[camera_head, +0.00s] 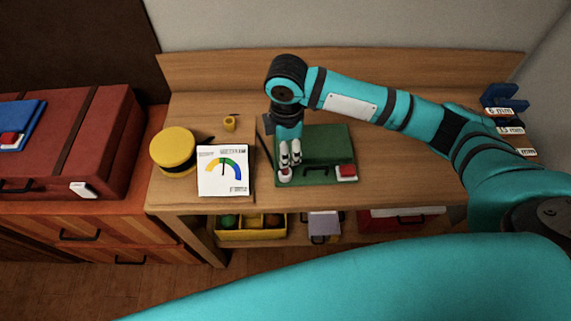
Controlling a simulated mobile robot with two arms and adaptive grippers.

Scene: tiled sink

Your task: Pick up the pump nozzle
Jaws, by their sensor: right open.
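A small yellow piece (229,123) stands on the wooden bench top behind the gauge card; it may be the pump nozzle, but it is too small to be sure. My right gripper (290,162) reaches down over the left part of the green case (328,143), right of and nearer than the small yellow piece. Its pale fingers are open and apart from that piece. A small white and red part (285,175) of the case shows just below the fingertips; I cannot tell whether they touch it. My left gripper is out of view.
A round yellow box (173,147) and a white gauge card (223,172) are on the bench's left. A red case (75,135) lies on the left cabinet. Labelled holders (510,129) stand at far right. A yellow bin (250,233) is on the lower shelf.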

